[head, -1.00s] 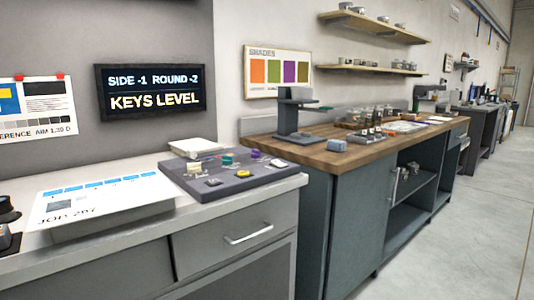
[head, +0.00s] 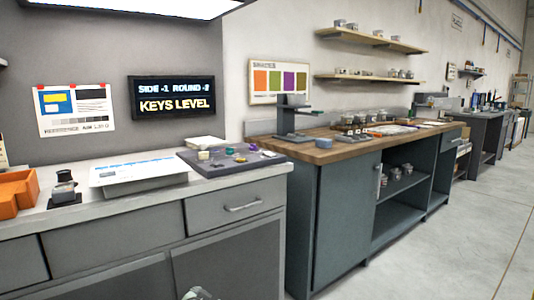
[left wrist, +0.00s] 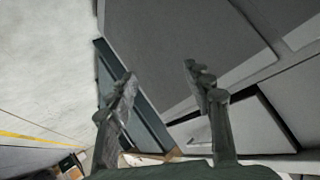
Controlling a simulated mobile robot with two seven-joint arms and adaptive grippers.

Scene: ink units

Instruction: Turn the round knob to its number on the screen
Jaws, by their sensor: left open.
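The black screen (head: 173,97) on the wall reads "SIDE -1 ROUND -2" above "KEYS LEVEL"; its last digit is blurred now. The dark grey control panel (head: 238,170) lies at the right end of the grey counter, with several small white, green, purple, yellow and dark controls. I cannot tell which is the round knob or how it is set. My left gripper (left wrist: 165,88) is open and empty in the left wrist view, its fingers well apart before grey cabinet fronts. A small grey piece, likely of mine, shows at the head view's bottom edge. My right gripper is out of view.
A white sheet on a slanted stand (head: 140,171), a small dark device (head: 64,188) and orange bins (head: 17,192) are on the grey counter (head: 100,213). A wood-topped bench (head: 325,153) stands to the right. Grey floor (head: 440,230) is open at right.

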